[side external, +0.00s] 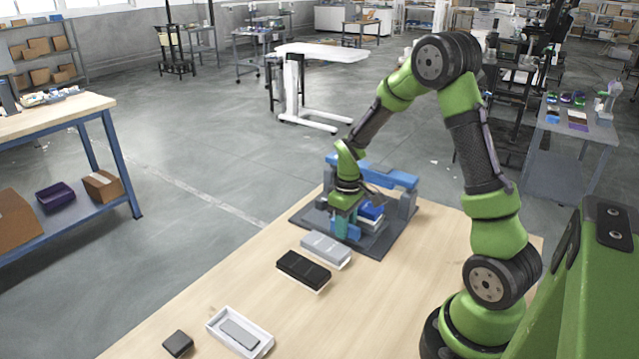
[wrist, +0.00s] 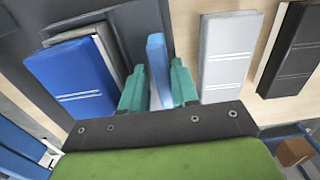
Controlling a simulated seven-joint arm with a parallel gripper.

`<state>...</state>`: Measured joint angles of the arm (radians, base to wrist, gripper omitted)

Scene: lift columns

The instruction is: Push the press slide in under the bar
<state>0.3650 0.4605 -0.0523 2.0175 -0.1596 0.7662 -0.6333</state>
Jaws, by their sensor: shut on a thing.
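The press stands on a dark base plate (side external: 298,216) at the table's far end. Its blue bar (side external: 390,174) spans the back above grey supports. A blue block with white lines (side external: 371,211) sits low in front of the bar; it also shows in the wrist view (wrist: 72,80), lying on a grey holder (wrist: 108,52) that seems part of the slide. My gripper (side external: 347,229) points down at the near-left side of the block. Its teal fingers (wrist: 158,92) are shut on a light-blue upright piece (wrist: 157,62), which looks like the slide's handle. Its join to the slide is hidden.
A grey block (side external: 326,248) and a black block (side external: 303,268) lie on the table in front of the press. A white tray (side external: 215,322) with a grey piece and a small dark block (side external: 177,343) are nearer. Bare wood lies right of them.

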